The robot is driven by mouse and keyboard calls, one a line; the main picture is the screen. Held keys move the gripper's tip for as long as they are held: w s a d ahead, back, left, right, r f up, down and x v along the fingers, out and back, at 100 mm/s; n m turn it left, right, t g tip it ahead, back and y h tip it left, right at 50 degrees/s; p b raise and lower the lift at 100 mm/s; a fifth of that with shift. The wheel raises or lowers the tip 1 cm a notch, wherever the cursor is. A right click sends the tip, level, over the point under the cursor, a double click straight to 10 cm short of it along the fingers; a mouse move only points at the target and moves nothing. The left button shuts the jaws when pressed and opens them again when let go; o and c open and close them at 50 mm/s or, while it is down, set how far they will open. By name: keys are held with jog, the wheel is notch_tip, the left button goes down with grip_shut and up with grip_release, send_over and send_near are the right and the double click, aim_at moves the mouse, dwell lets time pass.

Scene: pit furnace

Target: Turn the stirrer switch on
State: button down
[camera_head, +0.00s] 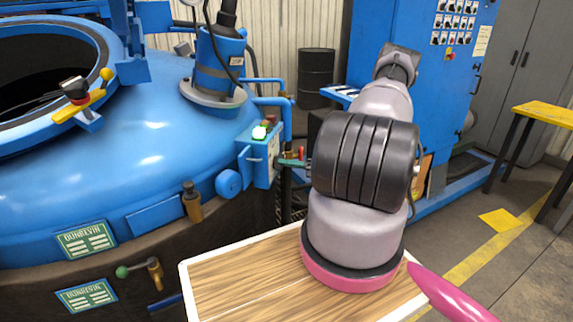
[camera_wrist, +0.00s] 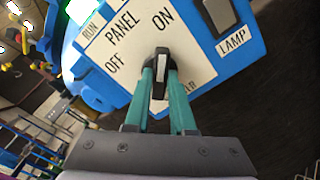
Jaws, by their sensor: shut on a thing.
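The strip lines up toward ON in the tilted wrist view. The lower lettering is partly covered by my fingers. My gripper (camera_wrist: 162,78) has its two teal fingers on either side of the knob, shut on it. In the head view the blue control box (camera_head: 262,158) is left of my arm. My gripper (camera_head: 290,162) reaches its right side there; the knob is hidden.
A green lamp (camera_head: 259,132) glows on top of the box. The blue furnace lid (camera_head: 130,150) fills the left. A wood-topped table (camera_head: 235,285) lies below my arm. A blue cabinet (camera_head: 420,90), a dark drum (camera_head: 316,78) and a yellow-topped bench (camera_head: 545,113) stand behind.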

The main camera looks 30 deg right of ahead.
dwell(0.5)
jog(key=c, duration=0.8)
grip_release()
jog(key=shift+o, duration=0.2)
jog(key=v, duration=1)
jog(key=shift+s+d, duration=0.25)
jog(key=shift+d, duration=0.1)
